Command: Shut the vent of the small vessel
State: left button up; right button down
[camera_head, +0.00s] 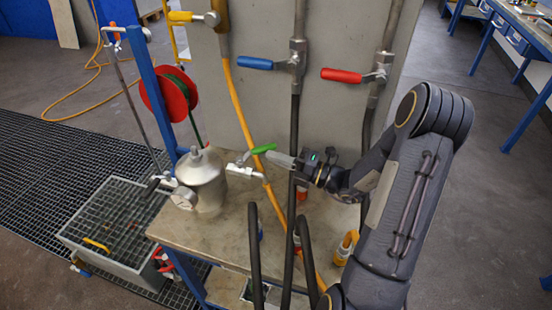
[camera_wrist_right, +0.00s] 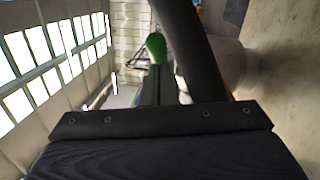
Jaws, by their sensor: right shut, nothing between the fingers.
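The small vessel (camera_head: 203,178) is a grey metal pot with a domed lid, standing at the left of the bench. A short metal pipe with a valve (camera_head: 240,170) sticks out of its right side. The valve's green handle (camera_head: 263,149) slants up and right from the valve body, at an angle to the pipe. My right gripper (camera_head: 277,158) is shut and empty, with its tip just below and right of the green handle. Contact cannot be told. In the wrist view the green handle (camera_wrist_right: 155,46) shows just beyond the fingers (camera_wrist_right: 158,85). My left gripper is out of view.
A grey panel behind carries valves with a blue handle (camera_head: 255,63), a red handle (camera_head: 341,75) and a yellow handle (camera_head: 180,16). A yellow hose (camera_head: 240,115) and dark hoses pass close to my right gripper. A grated tray (camera_head: 110,226) stands at left.

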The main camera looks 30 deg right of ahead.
aim_at(273, 147)
jog(key=w+n+g+y+p, duration=0.1)
jog(key=w, duration=0.1)
jog(key=w+d+n+g+y+p, duration=0.1)
jog(key=w+y+p, duration=0.1)
jog(key=shift+d+r+g, duration=0.1)
jog(key=shift+d+g, duration=0.05)
jog(key=shift+g, duration=0.25)
jog(key=shift+w, duration=0.7)
jog(key=shift+w+p, duration=0.1)
jog(key=shift+p, duration=0.2)
